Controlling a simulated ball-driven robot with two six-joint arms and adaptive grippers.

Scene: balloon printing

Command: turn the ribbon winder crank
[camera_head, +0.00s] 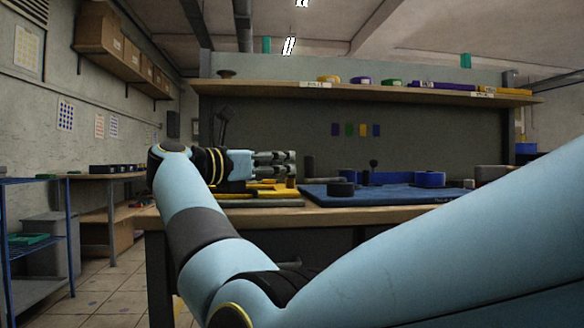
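My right gripper (287,164) is over the left part of the workbench, pointing right. Its two grey fingers look apart, with nothing visible between them. A blue base (415,194) lies on the bench to the right of the fingertips. On or behind it stand a black round piece (341,189), a thin upright with a dark ball knob (373,163), and blue rolls (430,179). The knob could be the ribbon winder crank, but I cannot tell for sure. The gripper is apart from it. My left gripper is not in view.
Yellow and dark flat items (265,191) lie below the gripper, near a small brown cylinder (291,182). A shelf (350,91) with small coloured boxes runs above the bench (235,217). A blue rack (36,240) stands at the left. The floor between is clear.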

